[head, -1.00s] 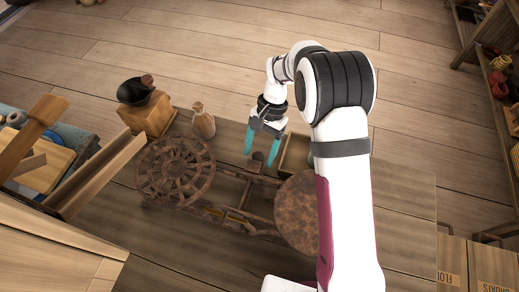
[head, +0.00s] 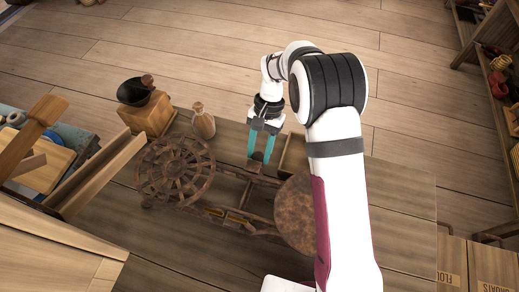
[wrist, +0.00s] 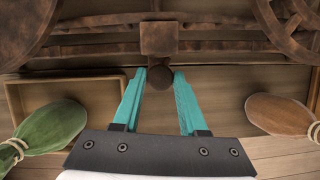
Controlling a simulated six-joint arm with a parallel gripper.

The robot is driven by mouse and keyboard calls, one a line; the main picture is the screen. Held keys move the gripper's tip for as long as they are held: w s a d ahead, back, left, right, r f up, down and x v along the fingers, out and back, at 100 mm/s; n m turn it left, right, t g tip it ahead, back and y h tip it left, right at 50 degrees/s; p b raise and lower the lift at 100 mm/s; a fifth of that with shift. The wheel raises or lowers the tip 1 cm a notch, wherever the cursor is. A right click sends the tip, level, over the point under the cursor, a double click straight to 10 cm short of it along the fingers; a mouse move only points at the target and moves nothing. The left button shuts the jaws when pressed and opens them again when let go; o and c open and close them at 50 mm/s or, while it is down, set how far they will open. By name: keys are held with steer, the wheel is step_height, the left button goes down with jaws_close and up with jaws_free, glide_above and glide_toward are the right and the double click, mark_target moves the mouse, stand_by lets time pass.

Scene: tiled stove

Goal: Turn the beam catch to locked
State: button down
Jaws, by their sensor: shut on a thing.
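The beam catch shows in the wrist view as a rusty brown block (wrist: 160,38) with a round knob (wrist: 160,77) on its near side. It belongs to a rusty beam device (head: 238,222) lying on the table, with a spoked wheel (head: 175,170) at its left and a round plate (head: 296,215) at its right. My gripper (wrist: 164,72) has its two teal fingertips on either side of the knob, shut on it. In the head view my gripper (head: 259,163) reaches down to the back of the device. The catch's marking cannot be read.
A wooden tray (head: 291,155) sits right of my gripper. The table's right side is bare.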

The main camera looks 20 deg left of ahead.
steer(key=shift+a+n+h, duration=0.1)
steer(key=shift+n+h, duration=0.5)
steer(key=shift+n, duration=0.85)
steer(key=shift+a+n+h, duration=0.1)
steer(key=shift+n+h, duration=0.5)
steer(key=shift+n, duration=0.85)
steer(key=shift+c, duration=2.3)
jaws_free()
steer(key=v, duration=1.5)
steer(key=shift+r, duration=0.45)
